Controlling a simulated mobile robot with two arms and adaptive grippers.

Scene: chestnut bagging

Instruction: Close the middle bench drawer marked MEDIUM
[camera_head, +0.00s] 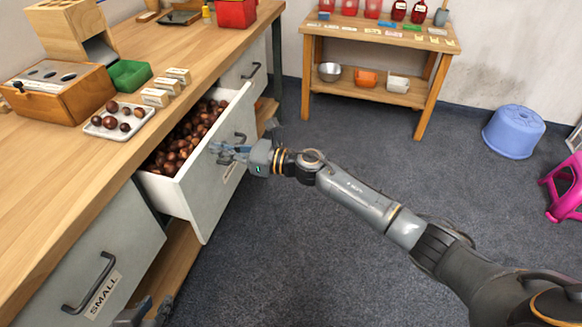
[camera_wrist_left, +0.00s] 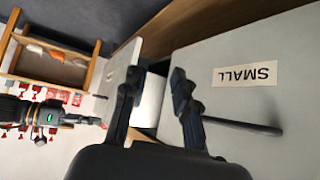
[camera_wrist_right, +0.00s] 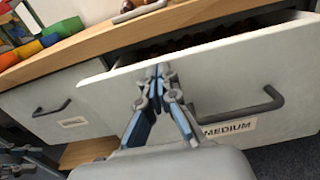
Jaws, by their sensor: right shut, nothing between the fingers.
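The MEDIUM drawer (camera_head: 205,175) is pulled out from the bench and full of chestnuts (camera_head: 190,135). Its front (camera_wrist_right: 230,75) fills much of the right wrist view, with a dark handle (camera_wrist_right: 250,108) and the MEDIUM label (camera_wrist_right: 228,128). My right gripper (camera_head: 222,152) is shut and empty, its fingertips at the drawer front beside the handle; I cannot tell whether they touch it. My left gripper (camera_wrist_left: 155,80) is open and empty, low near the SMALL drawer (camera_head: 100,260); only its tips (camera_head: 148,312) show at the bottom of the head view.
The SMALL drawer and the far drawer (camera_head: 243,68) look shut. The bench top (camera_head: 60,175) holds a tray of chestnuts (camera_head: 118,122), a green bin (camera_head: 129,75) and a wooden box (camera_head: 60,92). A shelf table (camera_head: 380,40), blue stool (camera_head: 513,132) and pink stool (camera_head: 565,185) stand beyond open floor.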

